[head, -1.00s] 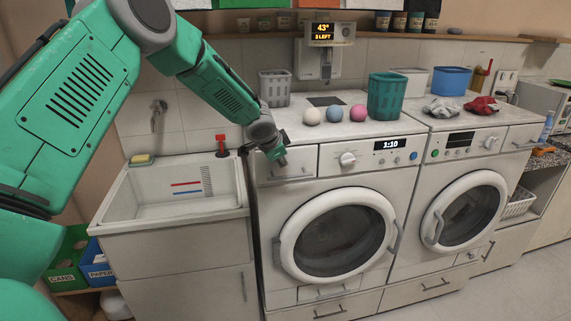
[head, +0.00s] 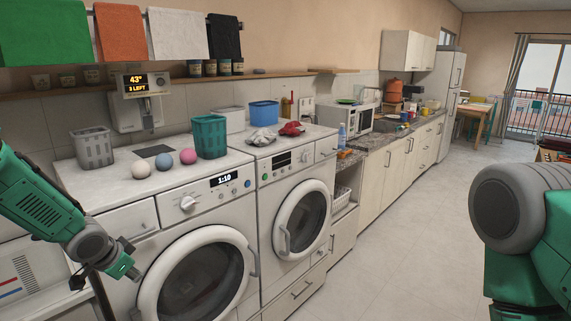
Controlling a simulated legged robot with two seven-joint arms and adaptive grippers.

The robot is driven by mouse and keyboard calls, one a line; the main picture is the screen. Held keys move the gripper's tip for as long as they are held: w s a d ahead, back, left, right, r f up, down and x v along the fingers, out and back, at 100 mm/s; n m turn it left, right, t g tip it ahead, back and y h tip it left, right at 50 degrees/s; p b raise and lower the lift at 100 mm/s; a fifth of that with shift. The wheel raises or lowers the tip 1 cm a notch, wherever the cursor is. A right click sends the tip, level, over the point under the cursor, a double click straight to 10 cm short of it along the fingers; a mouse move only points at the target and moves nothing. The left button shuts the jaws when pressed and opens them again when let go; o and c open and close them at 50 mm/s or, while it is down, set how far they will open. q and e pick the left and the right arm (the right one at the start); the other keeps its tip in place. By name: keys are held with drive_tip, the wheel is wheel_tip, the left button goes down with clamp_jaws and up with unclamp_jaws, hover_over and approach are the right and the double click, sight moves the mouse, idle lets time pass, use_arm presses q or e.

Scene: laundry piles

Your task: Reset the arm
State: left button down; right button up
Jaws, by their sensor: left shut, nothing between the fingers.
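My left arm comes in from the left edge. Its gripper (head: 128,270) is shut and empty, in front of the left washing machine (head: 105,193) near its detergent drawer. My right arm (head: 545,225) shows only as a grey joint and green links at the right edge. Its gripper is out of view.
On the machine tops are a grey basket (head: 93,148), three balls (head: 163,158), a teal basket (head: 209,137), a blue bin (head: 264,113) and grey and red cloths (head: 291,129). The right washing machine (head: 327,150) adjoins a kitchen counter (head: 398,134). The floor (head: 400,230) is clear.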

use_arm(q)
drive_tip(key=s+d+f+n+g+b, duration=0.1)
drive_tip(key=s+d+f+b, duration=0.25)
drive_tip(key=s+f, duration=0.4)
drive_tip(key=s+d+f+n+g+h+b, duration=0.1)
drive_tip(key=s+d+f+b, duration=0.1)
drive_tip(key=s+d+f, duration=0.45)
drive_tip(key=s+d+f+n+g+b, duration=0.1)
drive_tip(key=s+d+f+b, duration=0.2)
drive_tip(key=s+f, duration=0.6)
drive_tip(key=s+a+f+n+g+b, duration=0.1)
drive_tip(key=s+f, duration=0.3)
drive_tip(key=s, duration=0.4)
drive_tip(key=s+a+f+n+g+y+b, duration=0.1)
drive_tip(key=s+f+b, duration=0.3)
drive_tip(key=s, duration=0.4)
drive_tip(key=shift+s+a+f+n+y+b, duration=0.2)
drive_tip(key=shift+s+a+n+y+b, duration=0.1)
drive_tip(key=shift+s+n+b, duration=0.1)
drive_tip(key=shift+d+r, duration=0.1)
drive_tip(key=shift+d, duration=0.4)
drive_tip(key=shift+a, duration=0.3)
drive_tip(key=shift+d, duration=0.1)
